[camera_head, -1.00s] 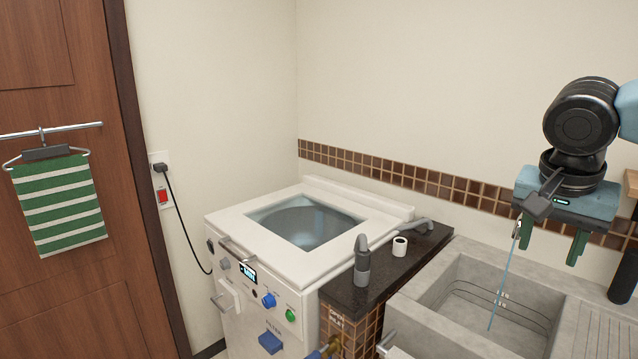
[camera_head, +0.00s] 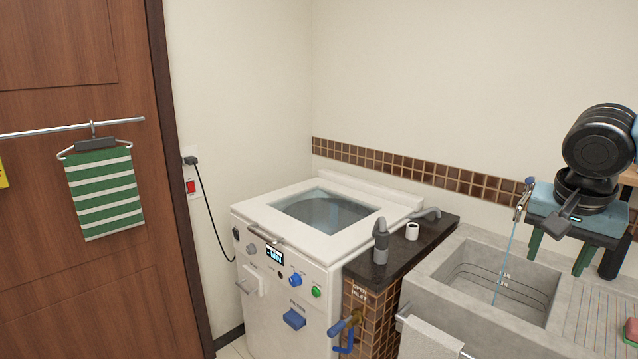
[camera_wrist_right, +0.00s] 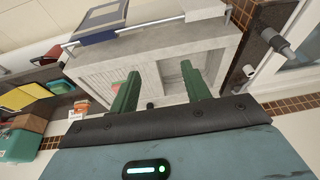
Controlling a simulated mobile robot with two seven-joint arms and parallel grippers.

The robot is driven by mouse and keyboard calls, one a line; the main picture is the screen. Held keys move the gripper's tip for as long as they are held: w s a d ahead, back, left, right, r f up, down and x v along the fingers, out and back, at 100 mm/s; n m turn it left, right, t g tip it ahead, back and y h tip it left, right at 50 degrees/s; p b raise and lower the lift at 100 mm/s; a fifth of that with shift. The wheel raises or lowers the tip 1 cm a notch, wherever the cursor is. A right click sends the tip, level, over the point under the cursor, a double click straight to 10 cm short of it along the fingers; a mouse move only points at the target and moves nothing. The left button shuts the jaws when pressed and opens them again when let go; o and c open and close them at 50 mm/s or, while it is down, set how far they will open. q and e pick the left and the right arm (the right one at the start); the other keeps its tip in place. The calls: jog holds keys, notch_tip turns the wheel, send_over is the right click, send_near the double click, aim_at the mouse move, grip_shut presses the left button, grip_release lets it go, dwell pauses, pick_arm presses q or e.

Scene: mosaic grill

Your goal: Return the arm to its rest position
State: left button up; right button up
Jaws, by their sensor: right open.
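My right gripper (camera_head: 558,255) hangs from the right side of the head view, above the concrete sink. Its two green fingers are spread apart with nothing between them. In the right wrist view the open fingers (camera_wrist_right: 160,90) point toward the sink (camera_wrist_right: 150,65), which lies beyond them. My left gripper is not in view.
The sink (camera_head: 430,280) has a thin stream of water running from the tap (camera_head: 524,194). A striped towel (camera_head: 104,195) hangs on the door.

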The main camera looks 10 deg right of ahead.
jog(key=s+d+f+n+t+y, duration=0.1)
jog(key=d+f, duration=0.3)
jog(key=f, duration=0.5)
jog(key=s+d+f+n, duration=0.15)
jog(key=d+f, duration=0.25)
jog(key=f, duration=0.5)
jog(key=s+d+f+n+t+y, duration=0.1)
jog(key=s+d+f, duration=0.1)
jog(key=d+f, duration=0.45)
jog(key=s+a+f+n, duration=0.1)
jog(key=s+a+f, duration=0.15)
jog(key=f, duration=0.35)
jog(key=s+a+f+n+y, duration=0.1)
jog(key=s+a+f, duration=0.1)
jog(key=s+f, duration=0.35)
jog(key=s+a+f+n, duration=0.1)
jog(key=s+a+f, duration=0.15)
jog(key=f, duration=0.55)
jog(key=s+a+f+n+t, duration=0.2)
jog(key=s+a+f, duration=0.35)
jog(key=a, duration=0.25)
jog(key=s+a+f+n+t, duration=0.1)
jog(key=s+a, duration=0.1)
jog(key=a, duration=0.7)
jog(key=s+a+f+n+t+y, duration=0.1)
jog(key=s+a+n, duration=0.1)
jog(key=a, duration=0.8)
jog(key=shift+s+a, duration=0.2)
jog(key=shift+s, duration=0.35)
jog(key=shift+s+d, duration=0.1)
